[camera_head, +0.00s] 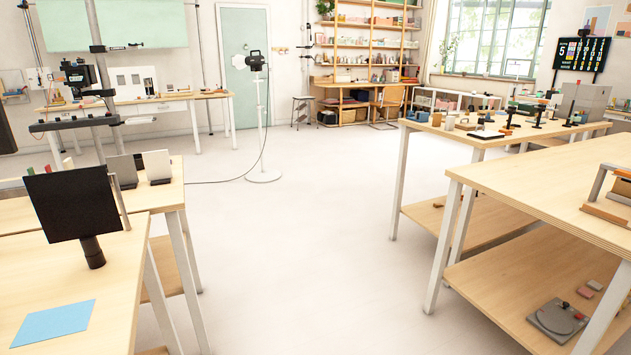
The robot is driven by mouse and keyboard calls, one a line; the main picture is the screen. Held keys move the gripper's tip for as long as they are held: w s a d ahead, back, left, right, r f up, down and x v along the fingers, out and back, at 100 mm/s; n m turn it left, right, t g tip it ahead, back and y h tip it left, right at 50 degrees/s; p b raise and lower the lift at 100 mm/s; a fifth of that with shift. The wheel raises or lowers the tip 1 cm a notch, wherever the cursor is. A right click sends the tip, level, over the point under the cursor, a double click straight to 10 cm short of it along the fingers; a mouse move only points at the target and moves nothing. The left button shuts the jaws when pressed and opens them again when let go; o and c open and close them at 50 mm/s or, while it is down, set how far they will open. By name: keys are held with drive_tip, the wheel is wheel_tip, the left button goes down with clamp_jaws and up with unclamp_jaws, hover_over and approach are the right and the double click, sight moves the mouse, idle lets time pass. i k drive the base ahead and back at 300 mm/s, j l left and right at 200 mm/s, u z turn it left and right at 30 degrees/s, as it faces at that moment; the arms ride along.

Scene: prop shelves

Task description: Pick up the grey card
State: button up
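A grey card (123,169) stands upright in the camera_head view, on the light wood table at the left. A paler, whitish card (157,165) stands just right of it. A large black square panel (72,205) on a short dark stand is nearer to me and lies left of the grey card in the picture. The grey card's lower part is hard to make out. My gripper is not in this view, so I cannot see what it holds.
A blue sheet (54,323) lies on the near left table (100,318). Work tables with small props (484,134) line the right, with a lower shelf (510,283). A lamp stand (262,176) trails a cable across the floor. The middle floor (290,265) is open.

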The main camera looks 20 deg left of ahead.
sight(124, 167)
drive_tip(key=i+j+u, duration=0.1)
drive_tip(key=i+u, duration=0.8)
drive_tip(key=i+l+u, duration=0.15)
drive_tip(key=i+u, duration=0.3)
drive_tip(key=i+l+u, duration=0.3)
drive_tip(key=u, duration=0.15)
